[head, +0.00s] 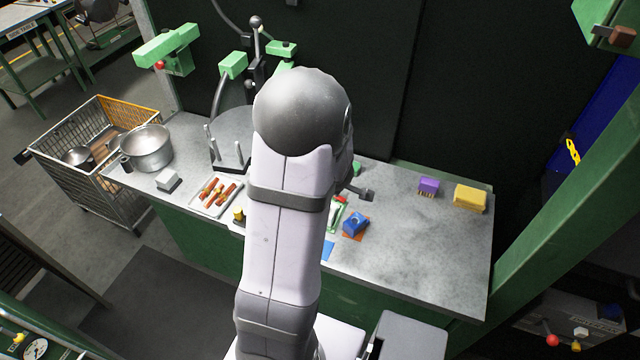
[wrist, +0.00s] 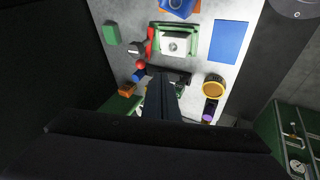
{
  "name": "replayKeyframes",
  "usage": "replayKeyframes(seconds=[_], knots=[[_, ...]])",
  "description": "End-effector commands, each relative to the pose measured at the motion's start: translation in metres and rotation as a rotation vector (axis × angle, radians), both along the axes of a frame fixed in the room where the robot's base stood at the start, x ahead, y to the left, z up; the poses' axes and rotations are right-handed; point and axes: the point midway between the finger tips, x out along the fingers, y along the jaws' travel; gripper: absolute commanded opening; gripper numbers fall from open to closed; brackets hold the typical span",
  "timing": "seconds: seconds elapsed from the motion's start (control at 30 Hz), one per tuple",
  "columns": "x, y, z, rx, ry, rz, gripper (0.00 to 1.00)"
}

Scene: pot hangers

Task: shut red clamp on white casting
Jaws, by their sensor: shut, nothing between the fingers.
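In the wrist view the white casting (wrist: 175,44) sits in a green holder (wrist: 193,42), with a round dark spot on its top. A red clamp (wrist: 150,42) lies along its left side, with a red ball (wrist: 141,65) near its lower end. I cannot tell whether the clamp presses on the casting. My gripper (wrist: 165,82) is shut and empty, a little below the casting in the picture, and hides part of a second green piece. In the head view my arm covers my gripper and most of the holder; only a red and green edge (head: 339,212) shows.
A blue ball (wrist: 137,76) and an orange block (wrist: 127,90) lie left of my gripper, a yellow ring (wrist: 214,84) right. A blue clamp block (head: 355,224) stands right of my arm. The worktop's right part is clear before a purple brush (head: 428,186) and yellow sponge (head: 470,197).

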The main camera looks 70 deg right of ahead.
Motion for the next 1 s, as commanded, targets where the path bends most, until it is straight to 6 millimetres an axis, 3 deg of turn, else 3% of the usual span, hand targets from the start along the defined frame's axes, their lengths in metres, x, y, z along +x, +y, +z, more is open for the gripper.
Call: replayKeyframes(seconds=[0.2, 0.63, 0.83, 1.0], knots=[[0.016, 0.001, 0.005, -0.002, -0.066, 0.020, 0.00], [0.016, 0.001, 0.003, 0.001, -0.068, 0.012, 0.00], [0.021, -0.006, -0.011, 0.001, -0.067, 0.013, 0.00], [0.029, -0.017, -0.033, 0.002, -0.068, 0.013, 0.00]])
